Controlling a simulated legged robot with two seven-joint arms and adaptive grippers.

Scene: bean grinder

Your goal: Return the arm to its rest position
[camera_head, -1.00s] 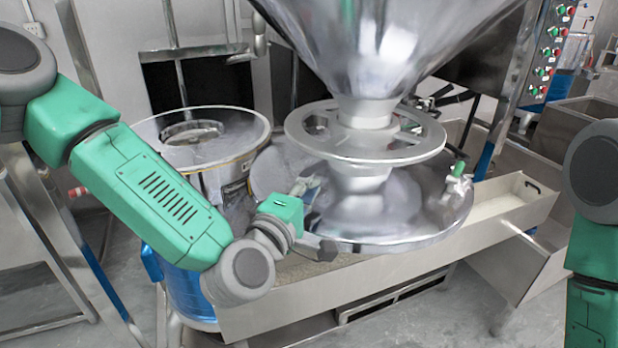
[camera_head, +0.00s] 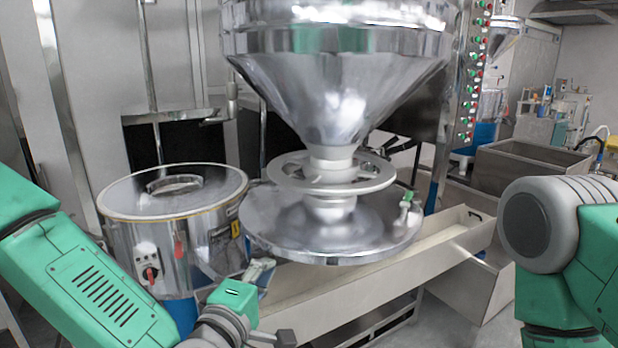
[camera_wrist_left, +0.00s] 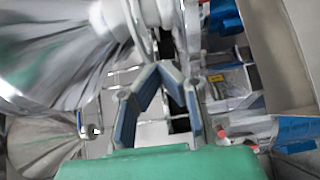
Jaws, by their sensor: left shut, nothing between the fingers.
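My left arm comes in from the left in the head view. Its gripper (camera_head: 262,272) is in front of the grinder's round metal plate, near the plate's lower left edge; I cannot tell the exact gap. In the left wrist view the two gripper fingers (camera_wrist_left: 162,72) lean together, shut, with nothing held between them. The grinder's steel hopper (camera_head: 340,95) and round plate (camera_head: 290,235) stand behind the gripper. My right arm shows at the right edge of the head view, but its gripper is out of the picture.
A round steel drum (camera_head: 150,240) with a red switch stands left of the grinder. A long metal trough (camera_head: 340,295) runs below the plate toward the right. An open steel bin (camera_head: 520,168) and a panel of buttons (camera_head: 470,80) are at the right.

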